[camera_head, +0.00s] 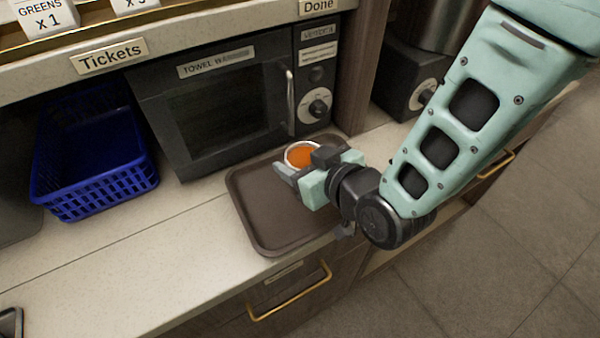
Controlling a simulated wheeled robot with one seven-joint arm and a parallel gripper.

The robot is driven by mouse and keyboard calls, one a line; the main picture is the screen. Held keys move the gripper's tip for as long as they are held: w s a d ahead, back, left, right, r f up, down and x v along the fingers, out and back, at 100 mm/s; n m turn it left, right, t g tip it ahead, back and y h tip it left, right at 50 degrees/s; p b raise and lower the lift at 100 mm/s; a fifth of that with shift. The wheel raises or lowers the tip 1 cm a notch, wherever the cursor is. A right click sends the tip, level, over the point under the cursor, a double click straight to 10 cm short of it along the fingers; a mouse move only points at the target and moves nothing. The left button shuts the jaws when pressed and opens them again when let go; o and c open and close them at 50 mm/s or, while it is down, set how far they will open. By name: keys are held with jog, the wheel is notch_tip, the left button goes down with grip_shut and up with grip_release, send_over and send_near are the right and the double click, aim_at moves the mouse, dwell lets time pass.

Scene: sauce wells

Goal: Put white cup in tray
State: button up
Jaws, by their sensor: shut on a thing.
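The white cup (289,150) holds an orange-red sauce and sits between the fingers of my gripper (299,165). My gripper is shut on it. The cup is over the back part of the brown tray (262,222); I cannot tell whether it touches the tray floor. The lower side of the cup is hidden by my gripper. The tray lies on the counter in front of the towel warmer.
The towel warmer (225,110) stands right behind the tray. A blue basket (95,185) is to the left on the pale counter (130,275). A dark appliance with a dial (408,90) stands at the right. The tray's front is bare.

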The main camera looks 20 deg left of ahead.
jog(key=shift+f, duration=2.15)
jog(key=shift+f, duration=0.15)
jog(key=o, duration=1.2)
